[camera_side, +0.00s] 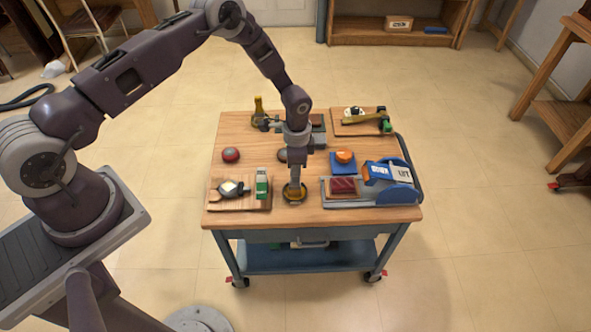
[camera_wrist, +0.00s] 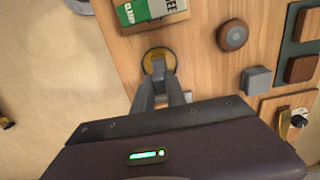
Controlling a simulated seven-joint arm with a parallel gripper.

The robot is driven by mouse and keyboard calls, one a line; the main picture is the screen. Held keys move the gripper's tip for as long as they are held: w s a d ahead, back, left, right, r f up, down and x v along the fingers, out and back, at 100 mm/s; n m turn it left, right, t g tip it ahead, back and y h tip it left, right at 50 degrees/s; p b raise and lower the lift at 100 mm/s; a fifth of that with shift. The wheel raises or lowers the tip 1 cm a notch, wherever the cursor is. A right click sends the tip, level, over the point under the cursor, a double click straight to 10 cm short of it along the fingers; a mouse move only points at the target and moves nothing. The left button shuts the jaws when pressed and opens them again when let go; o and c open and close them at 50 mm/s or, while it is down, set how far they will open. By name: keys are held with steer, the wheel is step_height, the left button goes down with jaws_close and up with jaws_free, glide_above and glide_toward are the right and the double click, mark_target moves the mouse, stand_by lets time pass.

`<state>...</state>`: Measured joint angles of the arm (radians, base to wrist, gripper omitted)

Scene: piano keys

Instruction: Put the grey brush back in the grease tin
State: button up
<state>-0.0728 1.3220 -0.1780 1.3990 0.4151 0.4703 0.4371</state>
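The grease tin (camera_side: 294,194) looks like a small round tin with yellow-brown contents, near the front edge of the wooden cart top. In the wrist view the tin (camera_wrist: 148,56) shows as a dark-rimmed yellow disc, partly covered by my fingers. My gripper (camera_side: 294,181) points straight down over the tin; in the wrist view its grey fingers (camera_wrist: 160,73) come close together in front of it. The height of the fingertips above the tin is unclear.
Left of the tin is a wooden board (camera_side: 224,203) with a green-white box (camera_side: 262,184). Right of it stands a blue and grey machine (camera_side: 398,188). A red-grey round thing (camera_side: 231,155) and an orange thing on a blue pad (camera_side: 344,156) lie behind.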

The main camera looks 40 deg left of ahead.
steer(key=o, duration=0.4)
steer(key=shift+c, duration=0.2)
steer(key=shift+r, duration=0.1)
steer(key=s+a+r+n+t, duration=0.1)
steer(key=s+r+n+t, duration=0.15)
steer(key=r, duration=2.55)
steer(key=s+r+n+y, duration=0.1)
steer(key=s+r+n, duration=0.1)
steer(key=s+r, duration=0.75)
steer(key=s+r+n+t+h, duration=0.1)
steer(key=s+r+n+t, duration=0.2)
steer(key=s, duration=1.4)
steer(key=shift+s+d+r+n, duration=0.15)
steer(key=shift+r+n, duration=0.6)
steer(key=shift+r, duration=0.2)
